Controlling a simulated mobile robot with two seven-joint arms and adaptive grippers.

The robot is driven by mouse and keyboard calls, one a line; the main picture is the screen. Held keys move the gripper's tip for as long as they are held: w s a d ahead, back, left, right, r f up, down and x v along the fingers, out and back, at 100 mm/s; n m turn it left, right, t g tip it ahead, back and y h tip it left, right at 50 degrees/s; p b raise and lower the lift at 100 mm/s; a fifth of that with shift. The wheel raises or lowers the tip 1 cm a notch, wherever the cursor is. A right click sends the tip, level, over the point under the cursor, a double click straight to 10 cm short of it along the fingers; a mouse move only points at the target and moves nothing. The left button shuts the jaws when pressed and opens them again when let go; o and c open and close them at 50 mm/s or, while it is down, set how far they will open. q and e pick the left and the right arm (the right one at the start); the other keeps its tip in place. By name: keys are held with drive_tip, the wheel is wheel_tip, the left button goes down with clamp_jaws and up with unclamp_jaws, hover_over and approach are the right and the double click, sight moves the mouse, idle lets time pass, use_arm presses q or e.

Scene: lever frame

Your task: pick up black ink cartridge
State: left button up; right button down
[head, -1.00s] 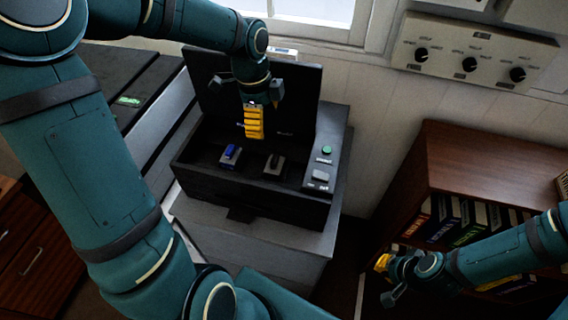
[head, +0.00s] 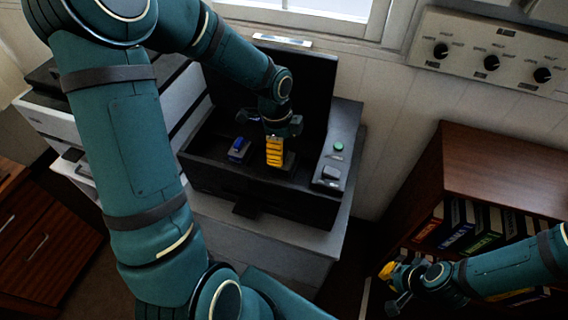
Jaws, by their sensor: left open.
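The open black printer (head: 262,198) stands on a grey cabinet, its lid raised at the back. The black ink cartridge (head: 289,160) is in the right part of its bay, mostly hidden behind my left gripper. My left gripper (head: 275,162) points down over it, open, with its yellow ribbed finger pads in front of the cartridge. I cannot tell whether they touch it. A blue-topped cartridge (head: 238,149) sits to the left in the same bay. My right gripper (head: 390,285) is low at the right, away from the printer; its opening is unclear.
The printer's right panel has a green button (head: 338,146) and a grey switch. A wooden shelf (head: 495,170) with several binders stands at the right, close to my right arm. A panel with knobs (head: 490,62) is on the wall. Wooden drawers (head: 45,235) are at the left.

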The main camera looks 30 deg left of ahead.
use_arm(q)
drive_tip(key=shift+w+d+f, duration=0.1)
drive_tip(key=shift+d+f, duration=0.1)
drive_tip(key=shift+f, duration=1.2)
drive_tip(key=c, duration=1.3)
drive_tip(key=shift+r, duration=0.1)
